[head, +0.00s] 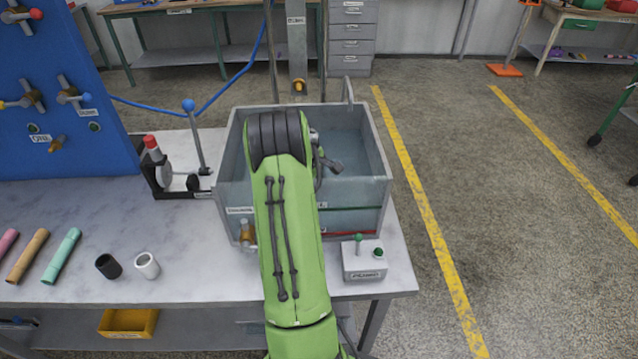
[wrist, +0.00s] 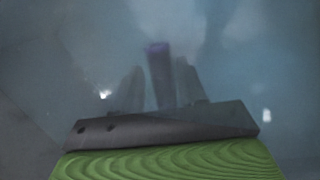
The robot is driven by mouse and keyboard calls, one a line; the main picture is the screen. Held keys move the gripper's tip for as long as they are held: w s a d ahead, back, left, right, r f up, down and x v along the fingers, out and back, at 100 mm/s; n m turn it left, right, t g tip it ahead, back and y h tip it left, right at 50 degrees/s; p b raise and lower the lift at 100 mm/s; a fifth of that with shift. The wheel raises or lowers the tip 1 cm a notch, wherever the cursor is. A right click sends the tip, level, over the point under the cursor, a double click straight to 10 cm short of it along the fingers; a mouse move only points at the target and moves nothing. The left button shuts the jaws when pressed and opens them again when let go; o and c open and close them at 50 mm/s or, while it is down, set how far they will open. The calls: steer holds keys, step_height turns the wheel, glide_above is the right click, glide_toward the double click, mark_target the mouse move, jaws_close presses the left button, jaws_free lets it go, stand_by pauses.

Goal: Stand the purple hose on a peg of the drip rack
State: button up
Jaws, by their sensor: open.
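In the wrist view, my gripper (wrist: 158,68) has two blurred grey fingers apart. A dim upright tube with a purple end (wrist: 157,48), which looks like the purple hose, shows between the fingers. It looks close to the right finger; I cannot tell whether it touches either one. The picture is murky and bluish, as if under water. In the head view, my green arm reaches over the water-filled grey tank (head: 228,180) and hides the gripper and the hose. I cannot make out the drip rack in either view.
Pink (head: 8,241), orange (head: 28,255) and teal (head: 61,255) tubes lie on the bench at left, near a black ring (head: 108,265) and a white ring (head: 147,265). A black stand (head: 180,180) is left of the tank. A small control box (head: 364,262) stands in front.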

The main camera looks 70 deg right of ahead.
steer(key=p+v, duration=0.2)
steer(key=v, duration=0.9)
